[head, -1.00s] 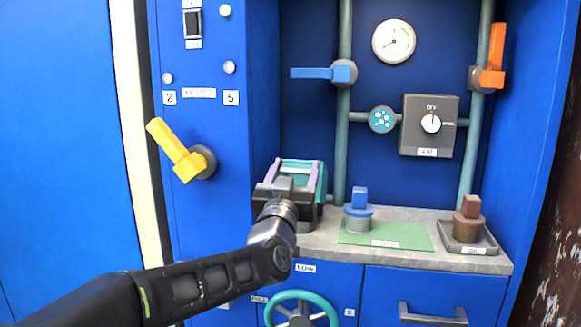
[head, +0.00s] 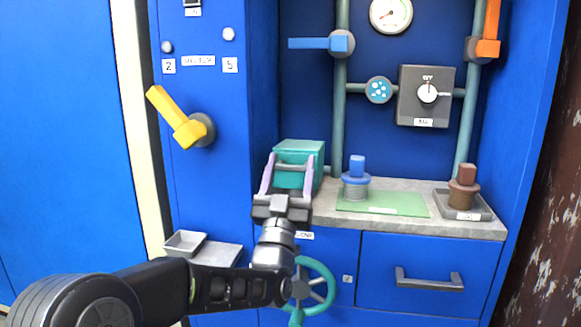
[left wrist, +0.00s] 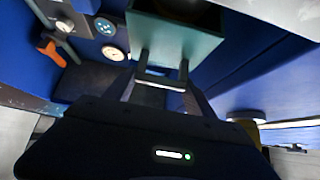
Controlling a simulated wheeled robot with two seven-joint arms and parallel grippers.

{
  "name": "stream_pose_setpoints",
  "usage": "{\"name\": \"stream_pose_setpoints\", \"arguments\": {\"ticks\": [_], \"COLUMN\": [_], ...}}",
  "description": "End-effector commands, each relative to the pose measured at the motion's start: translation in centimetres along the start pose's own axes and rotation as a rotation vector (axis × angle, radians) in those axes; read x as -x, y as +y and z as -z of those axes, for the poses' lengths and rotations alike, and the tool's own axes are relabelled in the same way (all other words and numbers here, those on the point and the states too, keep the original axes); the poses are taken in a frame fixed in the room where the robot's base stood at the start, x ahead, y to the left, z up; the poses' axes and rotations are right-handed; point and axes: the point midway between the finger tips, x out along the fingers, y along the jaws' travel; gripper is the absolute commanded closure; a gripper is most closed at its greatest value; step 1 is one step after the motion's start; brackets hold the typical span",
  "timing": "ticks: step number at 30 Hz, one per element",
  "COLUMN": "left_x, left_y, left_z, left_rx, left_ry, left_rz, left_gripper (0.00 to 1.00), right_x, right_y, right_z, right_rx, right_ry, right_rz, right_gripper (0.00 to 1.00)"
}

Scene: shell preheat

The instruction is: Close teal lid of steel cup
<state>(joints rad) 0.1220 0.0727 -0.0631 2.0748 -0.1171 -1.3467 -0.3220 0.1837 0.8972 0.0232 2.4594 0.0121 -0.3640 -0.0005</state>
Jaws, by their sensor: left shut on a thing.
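A teal box-like part (head: 314,152) stands at the left end of the counter. I take it for the teal lid; it also shows in the left wrist view (left wrist: 172,42), with a dark hollow behind its edge. My left gripper (head: 290,163) reaches up to its front, lavender fingers on either side of a bar handle (left wrist: 165,78), and is shut on it. I cannot make out a steel cup under the lid; the gripper hides the lower front. My right gripper is not in view.
A blue-topped fitting (head: 357,180) stands on a green mat (head: 405,206). A brown fitting (head: 464,186) sits in a grey tray (head: 487,213). A yellow lever (head: 175,115), a teal handwheel (head: 328,283) and a small grey dish (head: 185,243) are near my arm.

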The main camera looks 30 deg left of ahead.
Motion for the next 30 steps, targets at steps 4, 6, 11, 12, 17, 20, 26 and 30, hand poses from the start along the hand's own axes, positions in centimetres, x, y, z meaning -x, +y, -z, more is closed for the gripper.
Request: {"name": "stream_pose_setpoints", "arguments": {"ticks": [4, 6, 11, 12, 17, 20, 26, 30], "left_x": [-0.1, -0.1, 0.0, 0.0, 0.0, 0.2, 2.1, 4.4], "left_y": [0.0, 0.0, 0.0, 0.0, 0.0, 0.0, 0.0, -0.1], "left_z": [0.0, 0.0, 0.0, 0.0, 0.0, 0.1, 0.9, 2.6], "left_rx": [-0.001, -0.001, 0.000, 0.000, 0.000, 0.000, 0.001, 0.002], "left_ry": [-0.001, -0.001, -0.001, -0.001, -0.001, -0.001, 0.000, 0.002], "left_rz": [0.001, 0.001, 0.001, 0.001, 0.000, 0.000, 0.000, 0.001], "left_gripper": [0.30, 0.24, 0.15, 0.15, 0.15, 0.15, 0.15, 0.15], "right_x": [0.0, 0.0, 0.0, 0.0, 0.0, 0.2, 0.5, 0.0], "right_y": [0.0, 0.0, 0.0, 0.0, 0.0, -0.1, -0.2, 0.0], "right_z": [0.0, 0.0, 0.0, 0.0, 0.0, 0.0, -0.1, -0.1], "right_rx": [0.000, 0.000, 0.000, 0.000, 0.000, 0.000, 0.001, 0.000], "right_ry": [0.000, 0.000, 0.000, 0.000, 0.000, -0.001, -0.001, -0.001], "right_rz": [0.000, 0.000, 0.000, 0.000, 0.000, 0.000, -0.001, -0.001], "right_gripper": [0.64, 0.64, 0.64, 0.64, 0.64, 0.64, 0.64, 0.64]}}
